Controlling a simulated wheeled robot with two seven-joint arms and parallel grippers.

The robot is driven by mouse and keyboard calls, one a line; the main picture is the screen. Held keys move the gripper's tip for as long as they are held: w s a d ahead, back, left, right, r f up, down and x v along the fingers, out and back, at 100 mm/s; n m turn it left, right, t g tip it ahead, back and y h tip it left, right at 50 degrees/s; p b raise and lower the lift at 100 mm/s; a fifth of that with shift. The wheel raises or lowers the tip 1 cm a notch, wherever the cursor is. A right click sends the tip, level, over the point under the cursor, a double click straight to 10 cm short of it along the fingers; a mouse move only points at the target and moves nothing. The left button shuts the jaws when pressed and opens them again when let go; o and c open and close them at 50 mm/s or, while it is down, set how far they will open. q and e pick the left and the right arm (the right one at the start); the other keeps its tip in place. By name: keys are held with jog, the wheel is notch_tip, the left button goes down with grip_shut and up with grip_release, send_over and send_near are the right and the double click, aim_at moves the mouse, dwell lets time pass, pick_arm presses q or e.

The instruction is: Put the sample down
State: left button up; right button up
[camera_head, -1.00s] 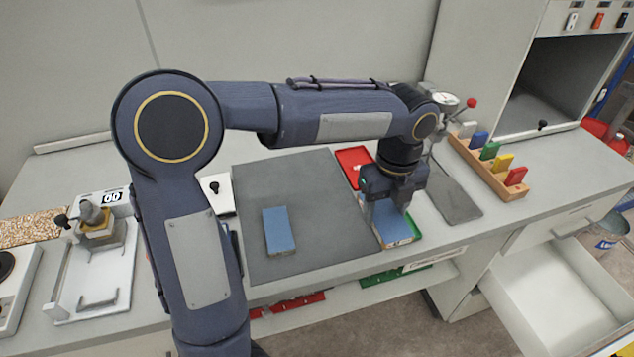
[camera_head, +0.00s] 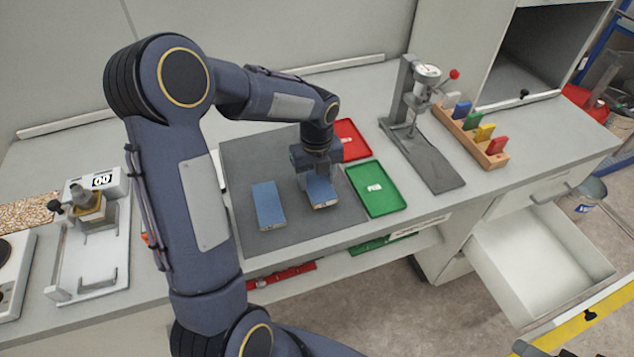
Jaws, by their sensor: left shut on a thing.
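My left gripper (camera_head: 319,178) comes down from above, over the right part of a dark grey mat (camera_head: 245,155) on the bench. It is shut on a blue sample block (camera_head: 321,194), whose top and pale front edge show below the fingers. I cannot tell whether this block touches the mat. A second blue block (camera_head: 268,205) lies flat on the mat just left of it, with a small gap between. My right gripper is not clearly in view.
A green tray (camera_head: 376,190) with a white label and a red tray (camera_head: 352,141) lie right of the mat. A gauge stand (camera_head: 424,150) and a rack of coloured tabs (camera_head: 470,137) stand farther right. A drawer (camera_head: 540,255) hangs open. A white device (camera_head: 92,245) stands left.

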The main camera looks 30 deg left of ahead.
aim_at(317, 181)
pick_arm(q)
jog(key=shift+f, duration=1.45)
jog(key=shift+f, duration=0.2)
jog(key=o, duration=1)
